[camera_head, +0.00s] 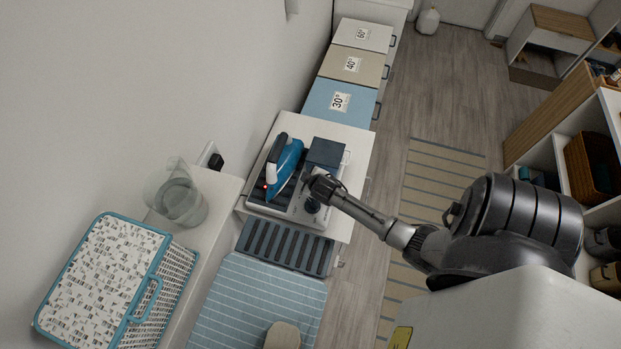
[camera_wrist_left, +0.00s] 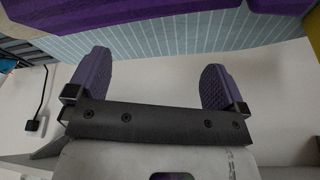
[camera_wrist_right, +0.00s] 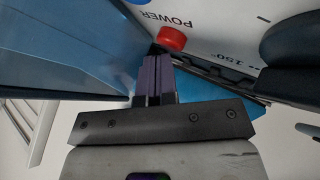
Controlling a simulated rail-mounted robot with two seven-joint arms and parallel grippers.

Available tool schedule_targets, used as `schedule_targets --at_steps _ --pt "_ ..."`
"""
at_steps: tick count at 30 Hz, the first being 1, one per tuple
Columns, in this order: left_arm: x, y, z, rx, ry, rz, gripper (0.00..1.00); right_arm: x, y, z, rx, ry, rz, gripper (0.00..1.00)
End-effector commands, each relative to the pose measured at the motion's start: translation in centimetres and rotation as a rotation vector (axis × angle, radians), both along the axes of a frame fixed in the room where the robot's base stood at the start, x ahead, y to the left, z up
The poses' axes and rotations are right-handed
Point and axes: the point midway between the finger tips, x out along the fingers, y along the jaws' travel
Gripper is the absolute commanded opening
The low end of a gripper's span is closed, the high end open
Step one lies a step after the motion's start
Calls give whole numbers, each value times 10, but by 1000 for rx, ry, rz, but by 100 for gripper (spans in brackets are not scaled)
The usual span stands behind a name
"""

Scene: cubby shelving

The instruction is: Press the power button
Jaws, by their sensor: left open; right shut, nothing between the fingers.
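My right gripper (camera_head: 311,182) is over the station, between the dark blue tank (camera_head: 325,153) and the black dial (camera_head: 312,205). Its shut, empty fingers (camera_wrist_right: 155,54) have their tips right at the button's edge; I cannot tell if they touch. My left gripper (camera_wrist_left: 155,80) is open and empty in the left wrist view.
A blue iron (camera_head: 287,165) rests on the station. A clear jug (camera_head: 182,200) and a patterned basket (camera_head: 108,270) stand at the left. Blue, tan and white bins (camera_head: 340,102) line the back. Shelving (camera_head: 562,155) stands at the right, with a striped rug (camera_head: 425,190) before it.

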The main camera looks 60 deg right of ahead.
Motion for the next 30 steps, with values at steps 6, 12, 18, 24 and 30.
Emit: schedule_targets --at_steps 6,12,18,24,30 --pt "0 1 1 4 -1 -2 98 0 0 1 0 -1 1 0" --pt "0 1 4 2 0 -1 98 1 0 5 -1 -2 1 0" --pt "0 -1 20 -4 0 3 98 1 0 19 -1 -2 1 0" --pt "0 -3 40 -11 0 7 98 1 0 36 -1 -3 1 0" --pt "0 -3 59 -10 -1 6 98 1 0 54 -1 -2 1 0"
